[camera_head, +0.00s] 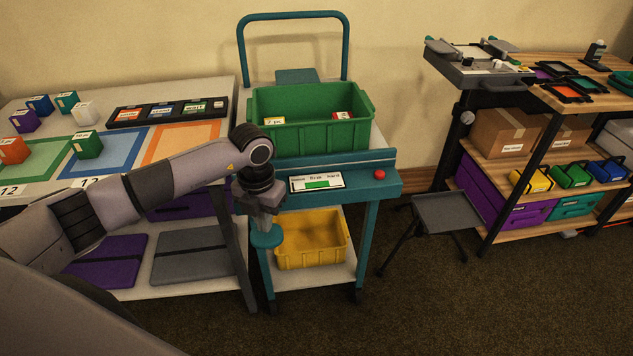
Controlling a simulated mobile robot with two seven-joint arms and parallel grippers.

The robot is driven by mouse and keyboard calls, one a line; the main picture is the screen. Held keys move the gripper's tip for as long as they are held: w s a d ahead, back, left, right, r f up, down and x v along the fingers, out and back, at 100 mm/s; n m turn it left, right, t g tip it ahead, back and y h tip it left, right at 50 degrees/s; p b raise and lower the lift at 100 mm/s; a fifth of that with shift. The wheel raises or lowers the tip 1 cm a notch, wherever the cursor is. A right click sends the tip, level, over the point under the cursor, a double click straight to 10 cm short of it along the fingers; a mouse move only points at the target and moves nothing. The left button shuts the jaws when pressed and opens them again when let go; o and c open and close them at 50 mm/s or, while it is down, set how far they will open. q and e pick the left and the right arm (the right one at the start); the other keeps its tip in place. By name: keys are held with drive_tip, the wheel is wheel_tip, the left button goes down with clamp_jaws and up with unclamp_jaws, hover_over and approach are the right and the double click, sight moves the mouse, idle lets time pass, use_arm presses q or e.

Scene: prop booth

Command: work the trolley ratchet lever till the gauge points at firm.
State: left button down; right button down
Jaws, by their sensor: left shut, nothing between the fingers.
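The teal trolley (385,182) stands in the middle, with a gauge (317,183) on its front panel. The gauge is a white plate with small lettering and a green block in its middle. Its pointer is too small to make out. My left arm reaches in from the left, and its gripper (265,217) points down in front of the trolley's left front corner, shut and empty. A teal rounded knob (266,238), which looks like the ratchet lever's end, is right below the fingertips. I cannot tell whether they touch. The rest of the lever is hidden. My right gripper is out of view.
A green crate (310,137) with small boxes sits on the trolley's top, and a yellow bin (311,255) on its lower shelf. A red button (379,174) is at the panel's right. A table adjoins on the left; a grey stool (447,212) stands right.

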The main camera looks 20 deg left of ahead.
sight(267, 237)
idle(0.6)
use_arm(q)
drive_tip(key=shift+f+b, duration=1.3)
drive_tip(key=shift+f, duration=0.4)
drive_tip(key=shift+f+b, duration=0.75)
drive_tip(key=shift+f, duration=0.35)
drive_tip(key=shift+r+p, duration=0.35)
drive_tip(key=shift+r, duration=0.05)
wheel_tip(267, 237, up, 4)
drive_tip(key=p, duration=0.3)
drive_tip(key=shift+r, duration=0.15)
wheel_tip(267, 237, up, 4)
drive_tip(key=p, duration=0.3)
drive_tip(key=shift+r, duration=0.15)
